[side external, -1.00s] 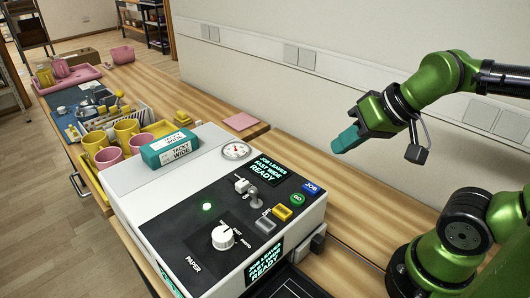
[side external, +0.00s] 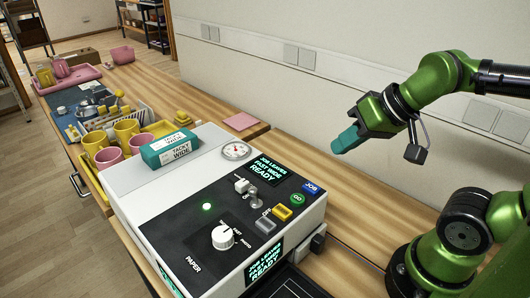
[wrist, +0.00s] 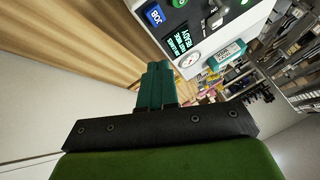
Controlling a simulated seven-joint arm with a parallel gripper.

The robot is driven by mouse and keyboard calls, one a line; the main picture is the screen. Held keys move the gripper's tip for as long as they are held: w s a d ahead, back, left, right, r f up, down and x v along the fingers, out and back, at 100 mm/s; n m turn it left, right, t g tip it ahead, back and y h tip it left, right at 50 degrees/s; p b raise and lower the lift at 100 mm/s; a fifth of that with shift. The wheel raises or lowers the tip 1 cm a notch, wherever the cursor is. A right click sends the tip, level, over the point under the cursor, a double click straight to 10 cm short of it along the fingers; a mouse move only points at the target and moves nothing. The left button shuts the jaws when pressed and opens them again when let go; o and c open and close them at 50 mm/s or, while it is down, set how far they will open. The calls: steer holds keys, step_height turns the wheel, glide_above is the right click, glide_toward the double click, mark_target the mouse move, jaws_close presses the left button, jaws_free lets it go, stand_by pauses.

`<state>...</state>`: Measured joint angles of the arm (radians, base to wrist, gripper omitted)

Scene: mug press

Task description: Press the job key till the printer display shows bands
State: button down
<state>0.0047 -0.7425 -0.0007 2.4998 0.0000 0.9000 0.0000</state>
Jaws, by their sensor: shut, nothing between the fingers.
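The printer (side external: 140,185) stands on the wooden bench with a black control panel. Its blue job key (side external: 311,188) is at the panel's right corner, beside the round green GO key (side external: 298,199). The printer display (side external: 267,169) reads "JOB LEAVES FAST WIDE READY"; a front display (side external: 264,262) shows the same words. My gripper (side external: 343,143), with teal fingers, is shut and empty, in the air to the right of and above the job key, touching nothing. In the wrist view the job key (wrist: 155,16) lies beyond my fingertips (wrist: 157,68), and the display (wrist: 188,40) is to its right.
A teal box (side external: 170,148) lies on the printer's top. A dial gauge (side external: 236,151), a paper knob (side external: 223,237), a yellow key (side external: 282,212) and a grey key (side external: 265,224) are on it. Mugs (side external: 126,130) stand in a yellow tray at left. A wall runs behind the bench.

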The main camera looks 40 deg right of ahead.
mark_target(316, 186)
steer(key=w+a+m+g+y, duration=0.1)
steer(key=m+y, duration=0.1)
steer(key=m, duration=0.1)
steer(key=w+r+m+g+y, duration=0.1)
steer(key=m+g+y, duration=0.1)
steer(key=w+a+r+m+g+y, duration=0.1)
steer(key=m+y, duration=0.1)
steer(key=m, duration=0.1)
steer(key=shift+w+a+m+y, duration=0.2)
steer(key=shift+a+m+y, duration=0.1)
steer(key=shift+a+y, duration=0.1)
steer(key=shift+f, duration=4.4)
steer(key=shift+f, duration=0.1)
steer(key=shift+f, duration=0.3)
